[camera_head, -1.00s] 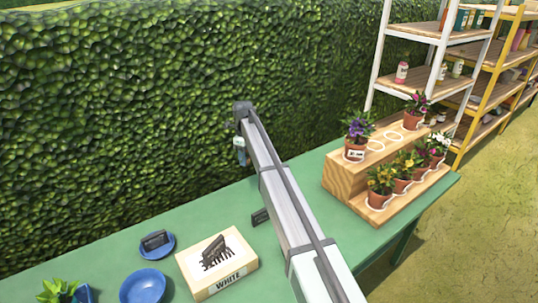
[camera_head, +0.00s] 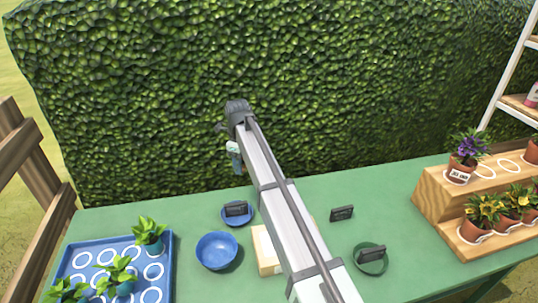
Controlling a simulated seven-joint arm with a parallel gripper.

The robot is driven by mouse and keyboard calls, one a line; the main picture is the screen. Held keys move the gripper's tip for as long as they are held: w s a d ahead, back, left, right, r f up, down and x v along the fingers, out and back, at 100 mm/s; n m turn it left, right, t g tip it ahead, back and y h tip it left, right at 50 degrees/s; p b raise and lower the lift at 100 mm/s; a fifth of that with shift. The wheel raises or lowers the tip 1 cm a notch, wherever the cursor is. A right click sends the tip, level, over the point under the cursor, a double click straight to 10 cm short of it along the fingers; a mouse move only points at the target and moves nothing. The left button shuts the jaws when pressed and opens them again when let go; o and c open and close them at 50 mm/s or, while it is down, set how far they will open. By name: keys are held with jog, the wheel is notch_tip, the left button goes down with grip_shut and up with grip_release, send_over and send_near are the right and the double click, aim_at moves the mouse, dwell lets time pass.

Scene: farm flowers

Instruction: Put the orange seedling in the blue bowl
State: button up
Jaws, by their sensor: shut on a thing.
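My gripper (camera_head: 234,160) is at the far end of my arm, raised in front of the hedge, above the table's back part. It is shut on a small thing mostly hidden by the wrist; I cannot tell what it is. The blue bowl (camera_head: 217,251) stands on the green table, nearer the camera than my gripper and a little to its left; it looks empty. Green seedlings in dark blue pots stand in the blue tray (camera_head: 112,247) at the left, one (camera_head: 149,234) at its back right corner. I cannot make out an orange seedling.
A blue saucer (camera_head: 228,220) holding a black label is behind the bowl. My arm partly covers a pale box (camera_head: 266,247). A dark green saucer (camera_head: 370,268) and black label (camera_head: 342,213) are at right. Potted flowers stand on a wooden step (camera_head: 440,208).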

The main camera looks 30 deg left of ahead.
jog(key=s+a+n, duration=0.2)
jog(key=s, duration=0.9)
jog(key=n, duration=2.3)
send_over(218, 256)
jog(key=n, duration=0.4)
jog(key=shift+r, duration=0.1)
jog(key=shift+f, duration=5.45)
